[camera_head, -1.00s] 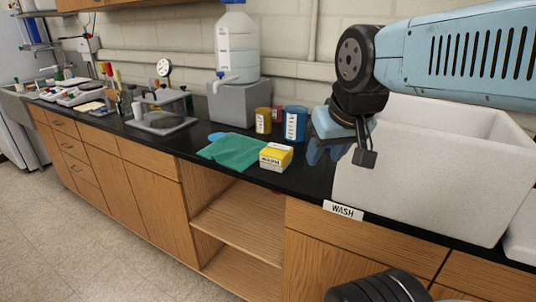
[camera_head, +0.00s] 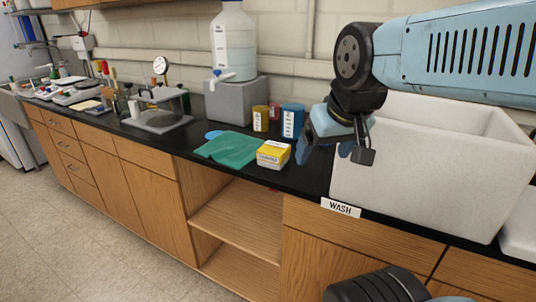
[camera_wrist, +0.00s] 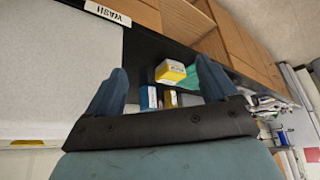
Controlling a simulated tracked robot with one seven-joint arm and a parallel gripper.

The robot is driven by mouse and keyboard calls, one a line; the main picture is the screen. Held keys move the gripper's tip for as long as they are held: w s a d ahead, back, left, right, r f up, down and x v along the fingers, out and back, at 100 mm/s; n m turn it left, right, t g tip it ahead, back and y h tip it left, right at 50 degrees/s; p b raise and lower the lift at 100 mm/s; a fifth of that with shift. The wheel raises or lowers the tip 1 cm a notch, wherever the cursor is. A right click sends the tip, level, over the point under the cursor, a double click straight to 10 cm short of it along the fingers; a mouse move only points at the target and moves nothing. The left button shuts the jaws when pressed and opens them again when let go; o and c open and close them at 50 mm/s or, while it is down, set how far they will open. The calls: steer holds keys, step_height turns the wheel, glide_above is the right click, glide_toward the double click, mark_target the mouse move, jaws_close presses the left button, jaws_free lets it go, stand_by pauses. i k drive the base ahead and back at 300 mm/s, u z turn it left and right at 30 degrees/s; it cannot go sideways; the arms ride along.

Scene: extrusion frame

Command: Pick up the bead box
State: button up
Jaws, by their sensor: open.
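The bead box appears to be the small yellow box with a white label (camera_head: 272,154). It sits upright on the black counter near its front edge, against the green cloth. It also shows in the wrist view (camera_wrist: 171,72), beyond the gap between my fingers. My gripper (camera_head: 325,150) is to the right of the box, above the counter beside the white basin. Its blue fingers are apart in the wrist view (camera_wrist: 162,75), with nothing between them. The gripper does not touch the box.
A green cloth (camera_head: 230,150) lies left of the box. A yellow jar (camera_head: 260,119) and a blue jar (camera_head: 292,121) stand behind it. A white basin (camera_head: 420,175) is at the right, with a WASH label (camera_head: 340,208) on the counter front. An open shelf (camera_head: 235,222) lies below.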

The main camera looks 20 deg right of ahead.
mark_target(274, 155)
steer(key=z, duration=0.05)
steer(key=k, duration=0.5)
steer(key=u, duration=1.15)
steer(key=i, duration=0.1)
steer(key=z, duration=2.75)
steer(key=k, duration=1.1)
steer(key=u, duration=0.75)
steer(key=i, duration=1)
steer(key=u, duration=0.1)
